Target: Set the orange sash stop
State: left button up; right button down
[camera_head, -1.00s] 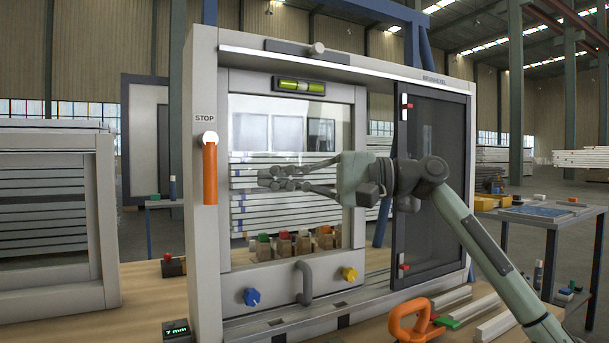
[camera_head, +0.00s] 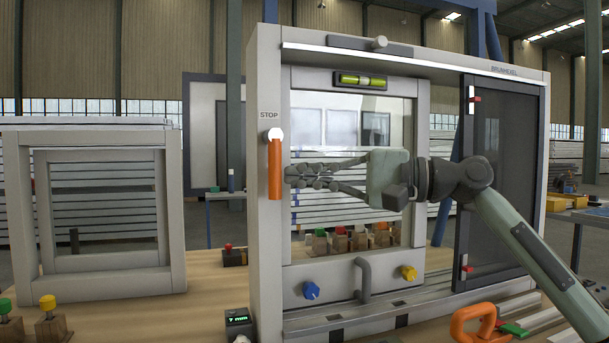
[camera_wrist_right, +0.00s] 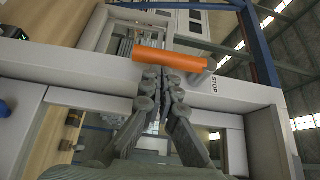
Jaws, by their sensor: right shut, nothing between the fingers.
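The orange sash stop (camera_head: 275,170) is a bar hanging straight down from a white round pivot, under the word STOP, on the left post of the grey frame (camera_head: 262,240). The bar also shows in the right wrist view (camera_wrist_right: 170,60), lying across the picture just beyond the fingertips. My right gripper (camera_head: 292,177) comes from the right, shut and empty, its fingertips just right of the bar's lower half. It also shows in the wrist view (camera_wrist_right: 163,82). I cannot tell whether the fingertips touch the bar. My left gripper is not in view.
A dark panel (camera_head: 503,180) stands right. A smaller frame (camera_head: 165,220) stands left, with bench between.

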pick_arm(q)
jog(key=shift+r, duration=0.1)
pick_arm(e)
jog(key=shift+f, duration=0.1)
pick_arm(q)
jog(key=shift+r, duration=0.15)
pick_arm(e)
jog(key=shift+a+y, duration=0.15)
jog(key=shift+y, duration=0.15)
